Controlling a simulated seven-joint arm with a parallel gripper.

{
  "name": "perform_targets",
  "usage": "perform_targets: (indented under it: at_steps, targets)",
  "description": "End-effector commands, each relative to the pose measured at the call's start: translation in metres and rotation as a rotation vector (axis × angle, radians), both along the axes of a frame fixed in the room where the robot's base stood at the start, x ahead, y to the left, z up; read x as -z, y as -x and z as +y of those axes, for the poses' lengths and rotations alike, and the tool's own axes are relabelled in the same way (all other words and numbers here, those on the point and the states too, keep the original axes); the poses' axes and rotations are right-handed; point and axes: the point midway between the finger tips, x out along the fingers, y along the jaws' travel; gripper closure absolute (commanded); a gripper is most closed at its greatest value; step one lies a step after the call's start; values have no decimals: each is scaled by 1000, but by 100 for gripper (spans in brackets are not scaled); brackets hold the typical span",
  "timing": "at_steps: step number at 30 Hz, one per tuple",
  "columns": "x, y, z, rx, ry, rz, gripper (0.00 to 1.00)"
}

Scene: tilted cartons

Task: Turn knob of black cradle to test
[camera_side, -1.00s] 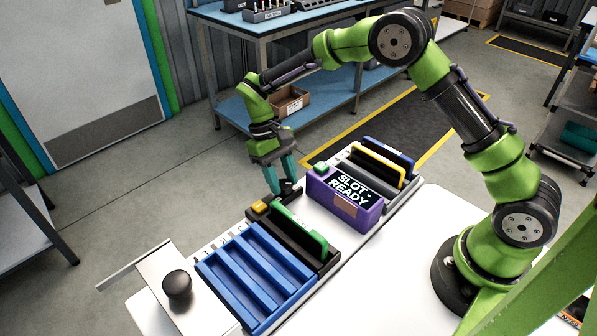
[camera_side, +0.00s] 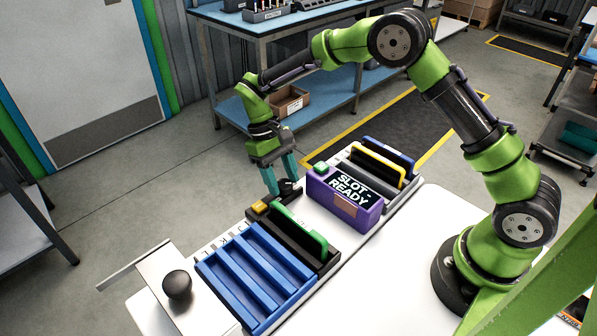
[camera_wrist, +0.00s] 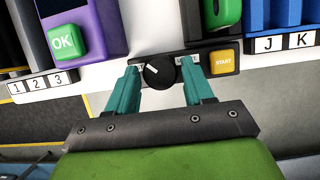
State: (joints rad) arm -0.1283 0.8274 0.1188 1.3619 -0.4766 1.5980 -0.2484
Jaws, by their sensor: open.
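The black cradle (camera_side: 327,264) stands on the white table with a green-edged carton (camera_side: 300,228) in it. Its black knob (camera_wrist: 159,73) shows in the wrist view with a white pointer line aimed up and left. The labels beside the knob are too small to read. My gripper (camera_wrist: 160,84) is open, with one teal finger on each side of the knob. I cannot tell whether the fingers touch it. In the side view my gripper (camera_side: 284,190) is at the knob end of the cradle, and the fingers partly hide the knob.
A yellow START button (camera_wrist: 223,62) sits right beside the knob in the wrist view. A purple box (camera_side: 345,199) reading "SLOT READY" with a green OK button (camera_wrist: 63,41) stands close by. A blue slotted rack (camera_side: 255,277) and a lever plate with black ball (camera_side: 177,285) are at the front.

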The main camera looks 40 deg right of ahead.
Motion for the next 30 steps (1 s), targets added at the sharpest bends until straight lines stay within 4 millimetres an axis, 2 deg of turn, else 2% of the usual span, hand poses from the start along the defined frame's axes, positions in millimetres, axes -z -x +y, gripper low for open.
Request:
perform_targets:
  at_steps: [5, 15, 21, 30]
  targets:
    - [-16, -8, 0, 0, 0, -4, 48]
    - [-89, -38, 0, 0, 0, -6, 48]
    - [-123, -52, 0, -2, 1, -6, 48]
    - [-150, -63, 0, -3, 3, -2, 48]
